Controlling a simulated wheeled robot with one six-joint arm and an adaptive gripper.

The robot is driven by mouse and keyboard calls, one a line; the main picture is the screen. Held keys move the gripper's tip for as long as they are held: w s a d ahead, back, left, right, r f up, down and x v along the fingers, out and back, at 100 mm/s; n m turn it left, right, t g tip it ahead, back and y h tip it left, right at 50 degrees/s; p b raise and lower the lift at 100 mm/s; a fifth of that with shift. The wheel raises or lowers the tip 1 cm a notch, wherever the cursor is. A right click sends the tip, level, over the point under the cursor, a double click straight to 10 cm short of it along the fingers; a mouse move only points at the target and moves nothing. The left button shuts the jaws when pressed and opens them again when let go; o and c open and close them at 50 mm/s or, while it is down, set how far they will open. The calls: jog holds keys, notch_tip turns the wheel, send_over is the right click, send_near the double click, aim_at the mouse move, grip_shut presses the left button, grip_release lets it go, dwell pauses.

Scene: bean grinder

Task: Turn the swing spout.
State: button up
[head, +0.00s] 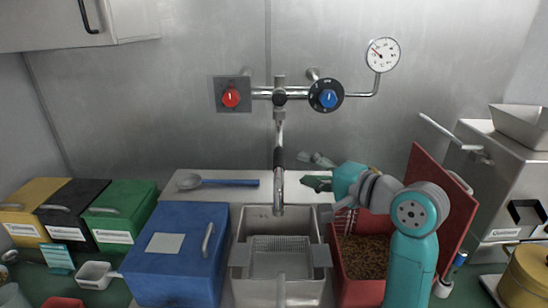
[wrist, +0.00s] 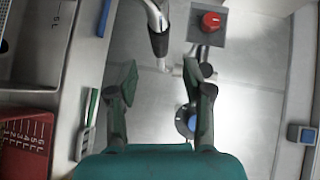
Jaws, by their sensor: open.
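The swing spout (head: 279,188) is a chrome pipe with a black sleeve, hanging from the wall tap over the steel sink. In the head view it points down and toward me. In the wrist view the spout (wrist: 158,42) shows at the top, between the lines of my two fingers and beyond their tips. My gripper (head: 318,172) is just right of the spout in the head view, with its fingers toward it. In the wrist view my gripper (wrist: 167,80) is open, with nothing between its fingers. I see no contact with the spout.
A red knob (head: 230,98) and a blue knob (head: 328,98) are on the wall pipe, with a gauge (head: 383,54) at upper right. A blue box (head: 178,275) stands left of the sink (head: 242,222). A red bin (head: 345,285) of beans is to the right.

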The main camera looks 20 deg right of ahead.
aim_at(279, 160)
jog(key=x, duration=0.9)
jog(key=shift+a, duration=0.1)
grip_shut()
